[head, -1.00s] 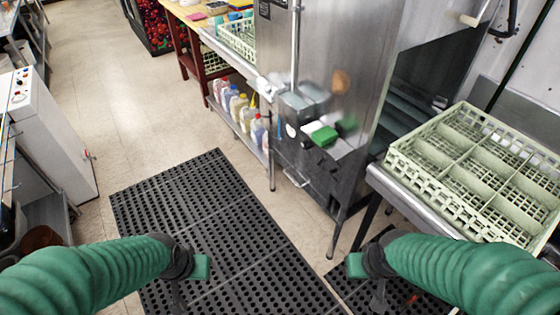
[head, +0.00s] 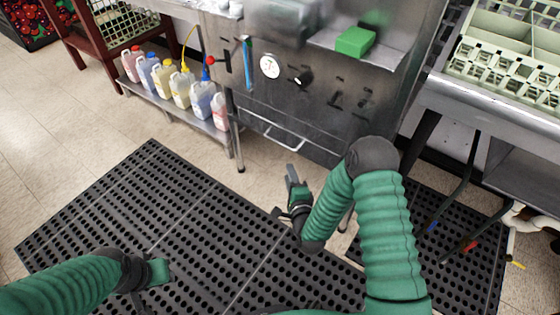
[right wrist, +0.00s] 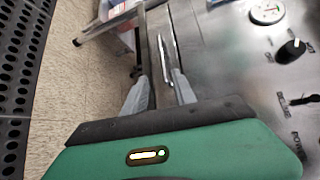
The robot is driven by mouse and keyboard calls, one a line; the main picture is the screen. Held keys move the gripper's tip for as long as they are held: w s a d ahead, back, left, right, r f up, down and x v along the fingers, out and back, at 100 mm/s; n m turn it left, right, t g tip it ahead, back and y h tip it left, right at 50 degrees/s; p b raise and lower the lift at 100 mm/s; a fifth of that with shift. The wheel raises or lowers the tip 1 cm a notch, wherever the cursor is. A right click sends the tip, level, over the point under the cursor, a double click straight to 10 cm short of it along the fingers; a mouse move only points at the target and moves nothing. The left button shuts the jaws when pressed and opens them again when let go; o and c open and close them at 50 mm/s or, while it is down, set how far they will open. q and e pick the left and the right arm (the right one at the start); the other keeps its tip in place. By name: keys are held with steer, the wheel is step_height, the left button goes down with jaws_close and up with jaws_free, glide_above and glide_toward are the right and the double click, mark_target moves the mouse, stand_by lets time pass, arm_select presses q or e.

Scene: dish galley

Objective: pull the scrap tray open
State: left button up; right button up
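The scrap tray (head: 312,148) appears as a low steel front at the bottom of the dish machine. It has a thin bar handle (head: 268,130) and looks shut. My right gripper (head: 291,174) is just below and in front of the handle, apart from it. In the right wrist view its two fingers (right wrist: 161,92) are spread with nothing between them, and the bar handle (right wrist: 166,58) lies beyond their tips. My left gripper (head: 155,273) hangs over the black mat at lower left; its fingers cannot be made out.
The steel dish machine (head: 290,95) has a dial, a knob and a shelf with a green block (head: 355,41). Several jugs (head: 180,88) stand on a low shelf at left. A counter with a pale green rack (head: 500,72) is at right. Black mats (head: 150,215) cover the floor.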

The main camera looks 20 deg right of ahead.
mark_target(280, 144)
steer(key=w+f+b, duration=0.1)
steer(key=w+b, duration=0.1)
steer(key=w, duration=0.3)
steer(key=w+d+b, duration=0.1)
steer(key=w+b, duration=0.1)
steer(key=w, duration=0.3)
steer(key=w+d+f+b, duration=0.1)
steer(key=w+b, duration=0.1)
steer(key=w, duration=0.4)
steer(key=shift+f+b, duration=0.35)
steer(key=shift+w+r, duration=0.15)
steer(key=shift+w, duration=0.1)
jaws_close()
steer(key=shift+s+a+f, duration=0.1)
steer(key=shift+f, duration=0.1)
